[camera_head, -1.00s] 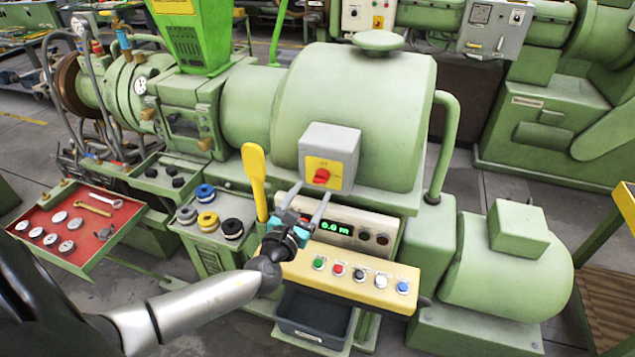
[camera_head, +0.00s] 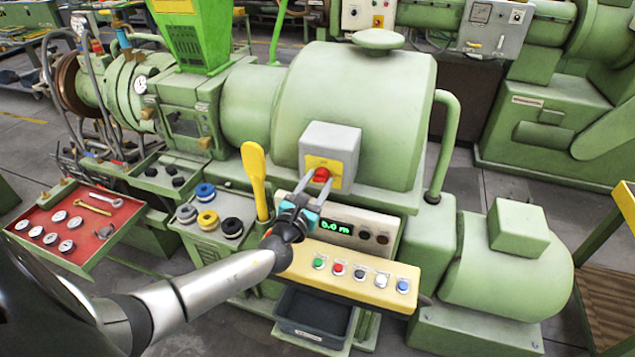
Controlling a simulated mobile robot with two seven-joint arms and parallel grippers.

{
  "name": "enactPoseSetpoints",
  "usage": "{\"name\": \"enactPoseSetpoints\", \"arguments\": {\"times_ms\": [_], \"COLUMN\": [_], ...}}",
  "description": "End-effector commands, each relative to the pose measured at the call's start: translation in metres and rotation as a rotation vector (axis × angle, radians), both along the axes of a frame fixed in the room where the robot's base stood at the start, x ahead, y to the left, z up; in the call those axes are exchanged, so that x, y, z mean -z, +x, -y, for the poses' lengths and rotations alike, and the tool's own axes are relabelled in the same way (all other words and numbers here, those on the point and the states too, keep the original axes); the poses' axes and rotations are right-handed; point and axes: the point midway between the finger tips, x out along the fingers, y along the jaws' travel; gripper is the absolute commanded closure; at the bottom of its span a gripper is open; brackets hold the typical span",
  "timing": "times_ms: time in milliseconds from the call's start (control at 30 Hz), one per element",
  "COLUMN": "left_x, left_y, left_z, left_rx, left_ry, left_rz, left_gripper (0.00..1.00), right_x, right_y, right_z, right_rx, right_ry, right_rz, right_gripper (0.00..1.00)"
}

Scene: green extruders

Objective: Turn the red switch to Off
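The red switch (camera_head: 321,174) is a small red knob on a yellow plate, on the front of a grey box (camera_head: 329,142) fixed to the green extruder (camera_head: 352,100). My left gripper (camera_head: 320,178) reaches up from below, with its two long grey fingers on either side of the red knob. The fingers are apart, with the knob between their tips; whether they touch it is too small to tell. The fingers cover part of the plate, and its lettering cannot be read. My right gripper is not in view.
A yellow lever (camera_head: 256,178) stands close to the left of my gripper. Below are a green display (camera_head: 335,227) and a yellow button panel (camera_head: 345,277) with several buttons. A red tray (camera_head: 75,225) with gauges is at the left. A dark bin (camera_head: 312,312) sits beneath the panel.

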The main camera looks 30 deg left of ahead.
Motion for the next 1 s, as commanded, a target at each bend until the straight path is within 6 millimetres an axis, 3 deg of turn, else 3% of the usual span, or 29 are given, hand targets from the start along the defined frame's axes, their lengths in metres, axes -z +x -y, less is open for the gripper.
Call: {"name": "enactPoseSetpoints", "arguments": {"times_ms": [33, 400, 767, 1000], "left_x": [0.0, 0.0, 0.001, 0.002], "left_y": [0.0, 0.0, 0.0, 0.0], "left_z": [0.0, -0.001, -0.001, -0.001], "left_rx": [0.0, -0.001, -0.002, -0.001], "left_ry": [0.0, 0.0, -0.022, -0.136], "left_rz": [0.0, 0.0, 0.007, 0.034], "left_gripper": [0.6, 1.0, 1.0, 1.0], "right_x": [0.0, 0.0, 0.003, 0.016], "right_y": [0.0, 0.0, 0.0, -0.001], "right_z": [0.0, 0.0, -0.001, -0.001], "right_rx": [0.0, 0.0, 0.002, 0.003], "right_ry": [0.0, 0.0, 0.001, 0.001], "right_rz": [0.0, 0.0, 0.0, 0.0], "right_gripper": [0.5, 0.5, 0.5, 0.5]}}
